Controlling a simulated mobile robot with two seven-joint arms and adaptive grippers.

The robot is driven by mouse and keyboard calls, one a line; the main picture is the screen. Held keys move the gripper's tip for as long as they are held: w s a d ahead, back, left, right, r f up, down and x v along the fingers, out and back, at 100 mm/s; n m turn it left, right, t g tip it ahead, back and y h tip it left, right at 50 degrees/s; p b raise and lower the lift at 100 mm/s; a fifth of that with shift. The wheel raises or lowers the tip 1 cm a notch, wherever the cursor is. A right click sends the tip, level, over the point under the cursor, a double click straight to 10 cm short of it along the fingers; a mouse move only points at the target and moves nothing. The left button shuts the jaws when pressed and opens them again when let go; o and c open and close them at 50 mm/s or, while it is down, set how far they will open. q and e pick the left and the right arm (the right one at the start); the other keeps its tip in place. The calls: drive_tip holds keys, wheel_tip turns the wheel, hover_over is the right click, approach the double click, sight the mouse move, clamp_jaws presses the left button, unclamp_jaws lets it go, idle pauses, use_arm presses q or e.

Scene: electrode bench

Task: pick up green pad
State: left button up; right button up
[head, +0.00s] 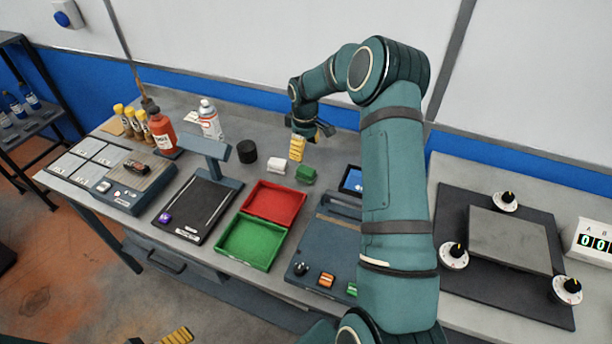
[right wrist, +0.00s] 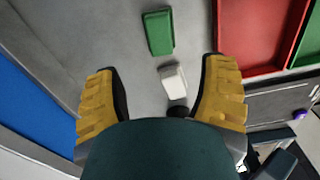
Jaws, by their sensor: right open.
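The green pad (head: 306,175) is a small block lying on the grey bench, behind the red tray. It also shows in the right wrist view (right wrist: 158,32), ahead of the fingertips near the top. My right gripper (head: 297,150) is above the bench, just behind and left of the green pad in the head view. In the right wrist view its yellow fingers (right wrist: 161,68) are spread wide with nothing held. A yellow finger of my left gripper (head: 177,337) shows at the bottom edge of the head view; the rest is cut off.
A white block (head: 276,165) lies left of the green pad, with a black cylinder (head: 247,151) farther left. The red tray (head: 275,203) and green tray (head: 250,243) are empty. A blue-screened device (head: 351,181) stands to the right, partly behind my right arm.

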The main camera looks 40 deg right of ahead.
sight(305, 169)
wheel_tip(305, 169, down, 10)
drive_tip(key=shift+r+b, duration=0.2)
drive_tip(key=shift+b, duration=0.35)
drive_tip(key=shift+c, duration=0.2)
clamp_jaws()
